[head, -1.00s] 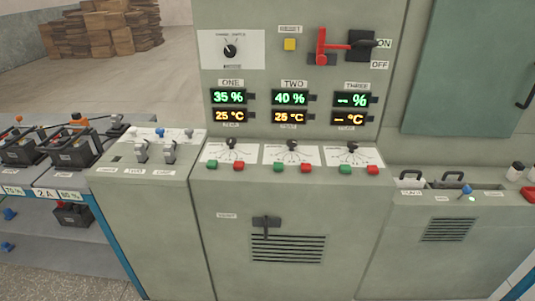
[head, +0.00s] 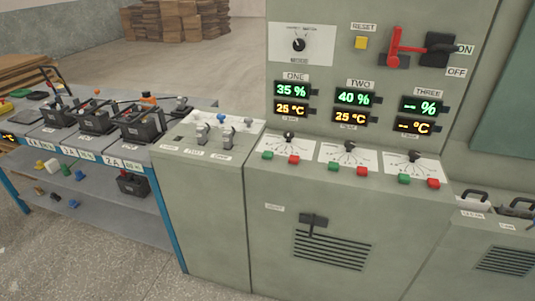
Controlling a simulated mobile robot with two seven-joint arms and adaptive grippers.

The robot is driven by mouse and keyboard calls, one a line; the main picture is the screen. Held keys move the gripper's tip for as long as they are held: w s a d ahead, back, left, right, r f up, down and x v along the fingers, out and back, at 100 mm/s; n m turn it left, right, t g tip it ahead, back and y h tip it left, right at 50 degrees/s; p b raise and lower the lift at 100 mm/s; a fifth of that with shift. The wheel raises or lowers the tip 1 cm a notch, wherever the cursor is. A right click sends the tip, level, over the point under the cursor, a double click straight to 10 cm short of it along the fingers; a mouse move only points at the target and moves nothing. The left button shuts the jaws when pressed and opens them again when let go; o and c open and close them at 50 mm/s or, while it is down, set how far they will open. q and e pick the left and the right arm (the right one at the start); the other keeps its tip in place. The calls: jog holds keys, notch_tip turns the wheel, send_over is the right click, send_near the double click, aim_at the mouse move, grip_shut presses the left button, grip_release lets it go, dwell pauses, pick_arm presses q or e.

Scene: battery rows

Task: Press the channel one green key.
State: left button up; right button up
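The channel one green key (head: 267,155) is a small green button at the left end of the charger's sloped front ledge. A red key (head: 293,160) sits just right of it, below the channel one dial (head: 288,136). The channel one display (head: 292,90) above reads 35 % in green and 25 °C in orange. Green keys for channel two (head: 325,166) and channel three (head: 404,179) lie farther right, each with a red key beside it. Neither of my grippers shows in the head view.
A red-handled lever (head: 396,47) is upright near the ON label. A lower cabinet with small levers (head: 203,132) adjoins on the left. Beyond it a bench (head: 60,133) holds several batteries. Cardboard boxes (head: 180,20) are stacked behind. Floor is open at lower left.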

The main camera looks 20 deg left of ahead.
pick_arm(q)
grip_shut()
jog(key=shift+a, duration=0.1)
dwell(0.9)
